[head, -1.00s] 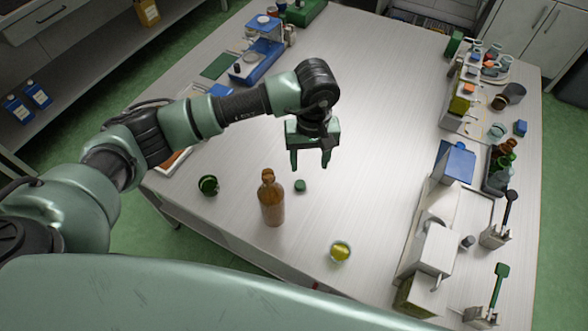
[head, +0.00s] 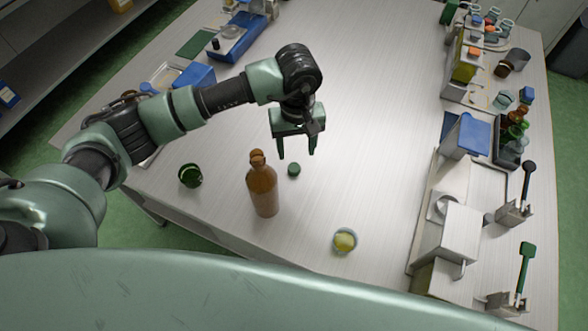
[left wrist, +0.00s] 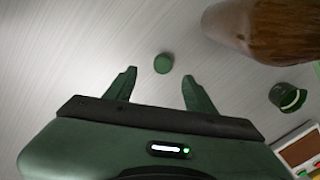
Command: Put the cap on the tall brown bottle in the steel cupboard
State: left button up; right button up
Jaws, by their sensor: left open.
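The tall brown bottle (head: 263,188) stands upright on the pale table, with a brown neck and top; part of it shows at the upper right of the left wrist view (left wrist: 285,25). A small round green cap (head: 293,169) lies on the table just right of the bottle, apart from it. My left gripper (head: 296,155) is open and empty, pointing down close to the cap. In the left wrist view the cap (left wrist: 163,63) appears between and slightly beyond the fingertips. My right gripper is not in view. The bottle is on the table, not in a cupboard.
A dark green round container (head: 190,175) stands left of the bottle. A small bowl with yellow-green contents (head: 344,240) is at its right front. Machines and dark bottles (head: 513,132) line the right side. A pale cupboard (head: 525,25) shows at the upper right. The table's middle is clear.

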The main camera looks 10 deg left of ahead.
aim_at(294, 168)
pick_arm(q)
jog(key=shift+f, duration=0.6)
jog(key=shift+f+p, duration=0.4)
jog(key=shift+f, duration=0.3)
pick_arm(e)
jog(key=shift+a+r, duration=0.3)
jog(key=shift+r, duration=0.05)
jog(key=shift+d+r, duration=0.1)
pick_arm(q)
jog(key=shift+a+f+p, duration=0.1)
jog(key=shift+f+p, duration=0.2)
jog(key=shift+f, duration=0.05)
notch_tip(294, 168, down, 4)
jog(key=shift+s+a+r+p, duration=0.1)
jog(key=shift+a+r+p, duration=0.1)
jog(key=shift+p, duration=0.55)
jog(key=shift+f, duration=0.45)
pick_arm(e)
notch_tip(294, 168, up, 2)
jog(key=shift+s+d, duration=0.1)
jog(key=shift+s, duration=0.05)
